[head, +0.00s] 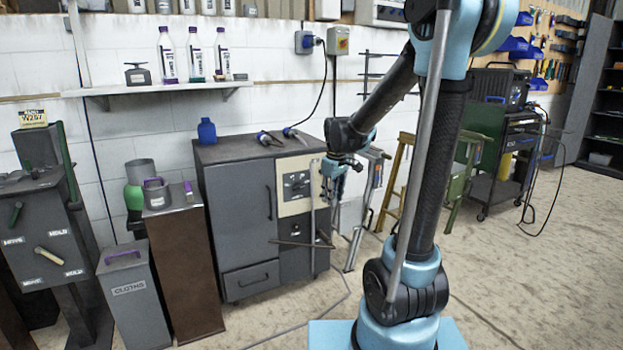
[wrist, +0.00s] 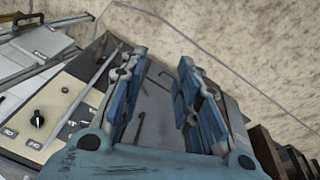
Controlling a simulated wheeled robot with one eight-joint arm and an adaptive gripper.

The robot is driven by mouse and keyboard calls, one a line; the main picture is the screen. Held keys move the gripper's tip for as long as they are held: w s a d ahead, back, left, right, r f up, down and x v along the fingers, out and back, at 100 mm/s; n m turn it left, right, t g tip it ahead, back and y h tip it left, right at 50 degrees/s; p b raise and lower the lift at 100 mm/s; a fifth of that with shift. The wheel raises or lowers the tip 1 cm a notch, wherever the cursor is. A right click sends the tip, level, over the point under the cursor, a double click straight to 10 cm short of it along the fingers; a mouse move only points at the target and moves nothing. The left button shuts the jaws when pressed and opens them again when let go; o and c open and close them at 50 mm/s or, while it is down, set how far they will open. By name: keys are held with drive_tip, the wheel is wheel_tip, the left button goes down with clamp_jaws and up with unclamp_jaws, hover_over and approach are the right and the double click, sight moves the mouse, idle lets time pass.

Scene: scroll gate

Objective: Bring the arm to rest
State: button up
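My gripper (head: 333,186) hangs at the end of my bent blue and black arm in the head view, in front of the beige control panel of the grey cabinet (head: 237,200). In the wrist view my gripper (wrist: 160,85) shows two blue fingers spread apart with nothing between them. The cabinet's control panel with a black knob (wrist: 37,120) lies to the left of the fingers. A thin metal rod (wrist: 95,85) runs close beside the left finger; whether they touch I cannot tell.
A wooden stool (head: 400,180) and a black trolley (head: 505,160) stand to the right.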

drive_tip(key=s+d+f+m, duration=0.1)
drive_tip(key=s+d+m, duration=0.2)
drive_tip(key=s, duration=0.6)
drive_tip(key=s+d+f+m, duration=0.2)
drive_tip(key=s+d+m, duration=0.1)
drive_tip(key=s, duration=0.6)
drive_tip(key=s+d+f+m, duration=0.2)
drive_tip(key=s+d, duration=0.3)
drive_tip(key=s, duration=0.5)
drive_tip(key=shift+d+f+m, duration=0.25)
drive_tip(key=shift+d+m, duration=0.05)
drive_tip(key=shift+m, duration=0.4)
drive_tip(key=shift+w+f, duration=0.2)
drive_tip(key=shift+w, duration=0.3)
